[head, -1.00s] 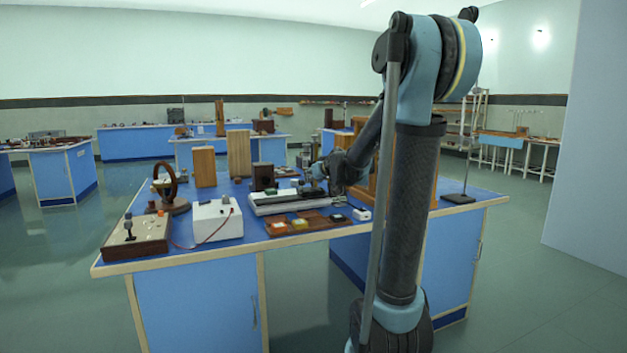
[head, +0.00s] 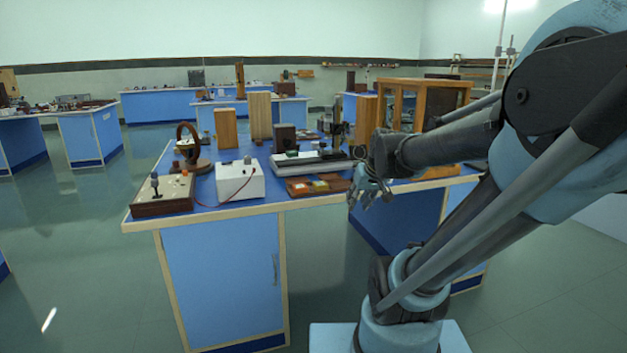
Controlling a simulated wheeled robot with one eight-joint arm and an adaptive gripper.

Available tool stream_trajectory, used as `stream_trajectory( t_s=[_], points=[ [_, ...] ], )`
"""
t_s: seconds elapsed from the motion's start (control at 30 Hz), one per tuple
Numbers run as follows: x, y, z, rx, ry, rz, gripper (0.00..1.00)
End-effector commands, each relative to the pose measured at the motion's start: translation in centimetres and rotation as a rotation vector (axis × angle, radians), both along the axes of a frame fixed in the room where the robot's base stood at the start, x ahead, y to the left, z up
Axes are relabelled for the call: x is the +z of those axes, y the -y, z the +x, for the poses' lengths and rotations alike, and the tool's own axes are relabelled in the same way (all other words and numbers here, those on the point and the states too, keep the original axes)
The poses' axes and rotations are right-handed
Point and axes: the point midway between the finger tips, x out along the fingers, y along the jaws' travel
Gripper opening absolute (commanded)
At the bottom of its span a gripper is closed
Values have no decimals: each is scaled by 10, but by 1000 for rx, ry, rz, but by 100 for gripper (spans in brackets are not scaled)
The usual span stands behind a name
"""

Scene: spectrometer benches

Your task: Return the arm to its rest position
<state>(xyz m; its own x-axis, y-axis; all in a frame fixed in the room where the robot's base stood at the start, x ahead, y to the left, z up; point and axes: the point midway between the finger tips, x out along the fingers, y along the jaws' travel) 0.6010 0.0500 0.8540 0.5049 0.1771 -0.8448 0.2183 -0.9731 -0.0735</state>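My arm fills the right side of the head view, with its elbow high at the right and its forearm pointing left. My gripper (head: 366,194) hangs at the end of the forearm, by the front edge of the blue-topped bench (head: 262,207). It points down and partly covers the bench's front edge. Its fingers are small and dark here, and I cannot tell whether they are apart or closed. I see no object clearly held in it.
The bench carries a white box (head: 240,181), a wooden control box (head: 163,195), a wheel on a stand (head: 188,146), a spectrometer bench unit (head: 310,161), a brown tray (head: 300,187) and a glass-fronted wooden cabinet (head: 437,100). Floor (head: 80,260) at left is clear.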

Motion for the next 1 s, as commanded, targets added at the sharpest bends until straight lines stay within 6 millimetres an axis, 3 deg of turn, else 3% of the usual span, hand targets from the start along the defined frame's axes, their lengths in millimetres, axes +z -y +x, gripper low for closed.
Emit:
stream_trajectory(
  t_s=[0.03,0.3,0.5,0.67,1.0],
  points=[
    [-10,5,-20,-15,-37,-10,30],
    [-61,33,-114,-109,-234,-75,30],
    [-84,46,-157,-167,-327,-111,30],
    [-91,51,-169,-185,-353,-123,30],
    [-91,51,-170,-186,-354,-123,30]
  ],
)
